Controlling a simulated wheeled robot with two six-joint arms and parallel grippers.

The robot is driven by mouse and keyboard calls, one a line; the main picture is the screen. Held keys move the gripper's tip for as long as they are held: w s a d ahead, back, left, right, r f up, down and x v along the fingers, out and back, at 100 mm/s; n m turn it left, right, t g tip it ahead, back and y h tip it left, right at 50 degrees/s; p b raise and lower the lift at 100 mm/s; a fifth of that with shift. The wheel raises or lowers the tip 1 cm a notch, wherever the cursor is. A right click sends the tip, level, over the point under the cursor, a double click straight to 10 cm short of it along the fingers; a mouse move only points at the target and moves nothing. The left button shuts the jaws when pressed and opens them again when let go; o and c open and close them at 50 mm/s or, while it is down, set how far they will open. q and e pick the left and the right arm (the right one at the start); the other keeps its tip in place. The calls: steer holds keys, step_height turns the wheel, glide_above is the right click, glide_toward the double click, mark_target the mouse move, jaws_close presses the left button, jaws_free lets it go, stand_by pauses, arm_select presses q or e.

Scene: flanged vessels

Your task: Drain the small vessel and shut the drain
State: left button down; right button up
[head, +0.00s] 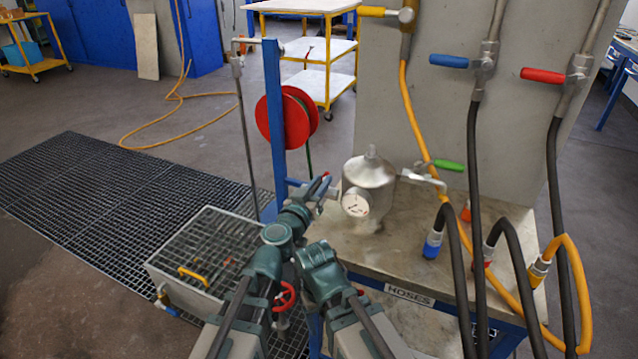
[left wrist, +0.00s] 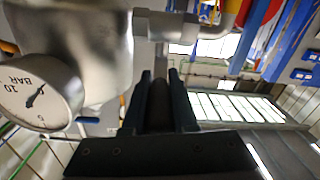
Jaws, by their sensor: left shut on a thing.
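The small vessel (head: 368,178) is a silver domed pot on the bench, with a white round gauge (head: 355,205) on its front. In the left wrist view the gauge (left wrist: 38,92) is marked BAR and the vessel's body (left wrist: 85,45) is close at the left. My left gripper (head: 322,188) is at the vessel's left side. Its two fingers (left wrist: 160,98) are shut on a dark valve handle (left wrist: 160,110) below a grey fitting. The handle's angle is hard to tell, and no liquid is visible. My right arm's links show, but its gripper cannot be made out.
A green-handled valve (head: 447,165) is on the vessel's right. Hoses with a blue coupling (head: 432,245) and others stand at the bench's right. A grated box (head: 205,255) sits left on the floor grating (head: 95,195). A blue post (head: 273,120) carries a red reel (head: 290,118).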

arm_select(q)
steer(key=c, duration=0.7)
jaws_free()
